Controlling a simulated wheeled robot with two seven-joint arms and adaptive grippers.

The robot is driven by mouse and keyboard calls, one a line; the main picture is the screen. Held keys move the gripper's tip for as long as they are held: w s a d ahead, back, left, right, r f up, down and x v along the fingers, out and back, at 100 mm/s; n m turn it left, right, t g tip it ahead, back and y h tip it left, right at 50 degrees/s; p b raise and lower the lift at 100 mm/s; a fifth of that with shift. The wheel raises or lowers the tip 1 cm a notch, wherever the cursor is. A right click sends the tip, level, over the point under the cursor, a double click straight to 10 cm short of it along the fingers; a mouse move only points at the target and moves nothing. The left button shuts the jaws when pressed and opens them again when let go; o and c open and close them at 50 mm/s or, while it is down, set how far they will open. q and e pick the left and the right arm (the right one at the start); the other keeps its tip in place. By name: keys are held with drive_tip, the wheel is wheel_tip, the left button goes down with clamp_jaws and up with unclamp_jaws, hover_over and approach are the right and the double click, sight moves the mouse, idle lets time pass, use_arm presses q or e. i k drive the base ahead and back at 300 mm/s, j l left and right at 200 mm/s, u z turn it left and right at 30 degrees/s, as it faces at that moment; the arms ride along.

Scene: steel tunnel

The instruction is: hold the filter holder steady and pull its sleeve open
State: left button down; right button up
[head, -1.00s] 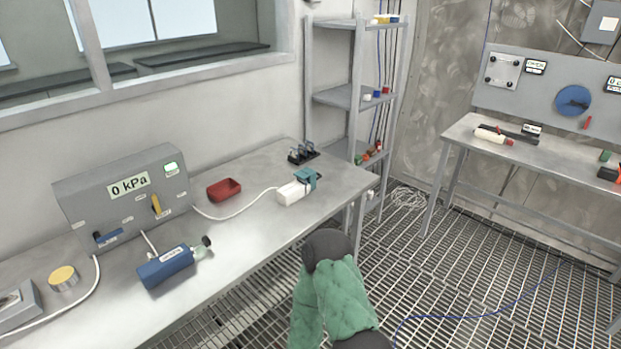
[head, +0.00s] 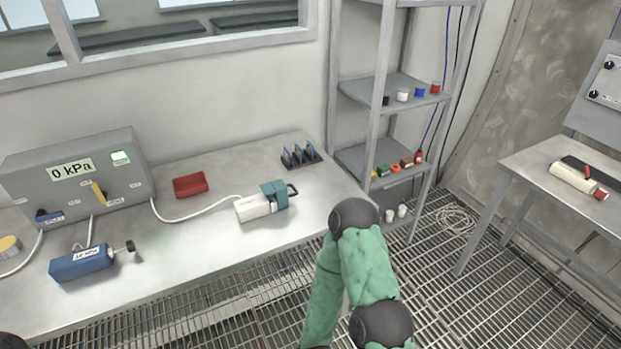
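What looks like the filter holder is a white block-like body (head: 253,208) lying on the steel bench (head: 205,240), with a teal part (head: 274,194) that may be its sleeve. A dark loop handle sticks out at the right end of the teal part, and a white hose (head: 190,218) runs from the white end. I cannot tell whether the teal part is open or shut. One of my arms, green with black joints, rises at the bottom right of centre, in front of the bench edge. Neither gripper shows.
A grey box reading 0 kPa (head: 75,172), a red tray (head: 190,185), a blue cylinder (head: 82,263) and a black rack (head: 300,157) stand on the bench. A shelf unit (head: 395,88) is behind its right end. A second table (head: 560,160) is at the right.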

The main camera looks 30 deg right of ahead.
sight(278, 188)
drive_tip(key=l+u, duration=0.1)
drive_tip(key=l, duration=0.4)
drive_tip(key=k+l+u, duration=0.1)
drive_tip(key=l, duration=0.95)
drive_tip(key=k+l+u, duration=0.15)
drive_tip(key=l, duration=0.35)
drive_tip(key=l+u, duration=0.1)
drive_tip(key=l, duration=0.4)
drive_tip(key=k, duration=0.05)
